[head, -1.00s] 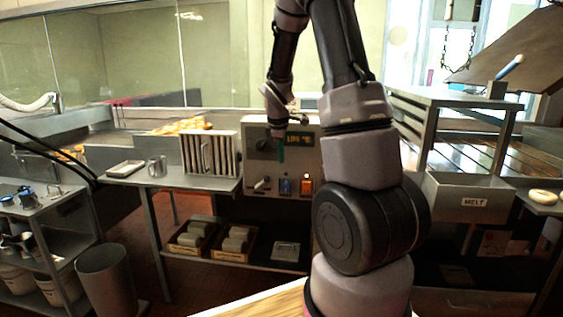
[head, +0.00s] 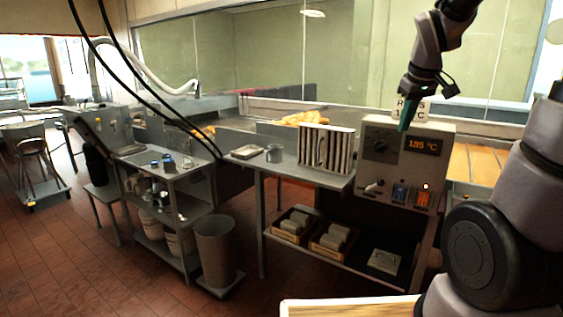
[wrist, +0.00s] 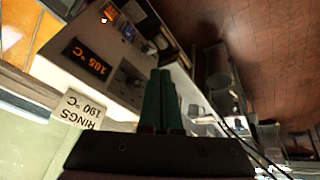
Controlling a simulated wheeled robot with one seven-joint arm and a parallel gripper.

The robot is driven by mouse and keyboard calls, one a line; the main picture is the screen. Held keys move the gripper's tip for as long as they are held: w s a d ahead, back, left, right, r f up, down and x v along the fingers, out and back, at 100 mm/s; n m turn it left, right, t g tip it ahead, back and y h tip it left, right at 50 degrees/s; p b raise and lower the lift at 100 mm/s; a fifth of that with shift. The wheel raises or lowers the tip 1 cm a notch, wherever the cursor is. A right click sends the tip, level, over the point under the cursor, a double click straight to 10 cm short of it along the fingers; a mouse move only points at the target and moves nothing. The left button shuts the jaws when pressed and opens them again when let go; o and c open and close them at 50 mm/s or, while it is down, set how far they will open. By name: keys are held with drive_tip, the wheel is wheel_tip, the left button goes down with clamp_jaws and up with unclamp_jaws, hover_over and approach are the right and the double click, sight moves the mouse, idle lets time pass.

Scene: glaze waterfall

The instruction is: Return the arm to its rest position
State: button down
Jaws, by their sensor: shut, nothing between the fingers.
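My gripper (head: 405,122) hangs from my raised arm at the upper right of the head view, in front of the upper part of the control panel (head: 375,142). Its green fingers are together with nothing between them. In the wrist view the closed fingers (wrist: 160,100) point toward the panel and the floor beyond. They look clear of the panel, though the exact gap cannot be judged. My arm's upper links run out of the top and right of the head view.
The panel reads 185 °C. A card marked RINGS 190 °C (wrist: 82,110) stands on top. A bin (head: 216,250) stands below.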

drive_tip(key=s+a+r+m+t+y, duration=0.1)
drive_tip(key=s+a+r+m, duration=0.2)
drive_tip(key=s, duration=0.4)
drive_tip(key=s+a+r+m+t+y, duration=0.1)
drive_tip(key=s+a+r+m, duration=0.2)
drive_tip(key=s, duration=0.5)
drive_tip(key=shift+s+a+r+m, duration=0.25)
drive_tip(key=shift+a+m, duration=0.35)
drive_tip(key=shift+m, duration=0.1)
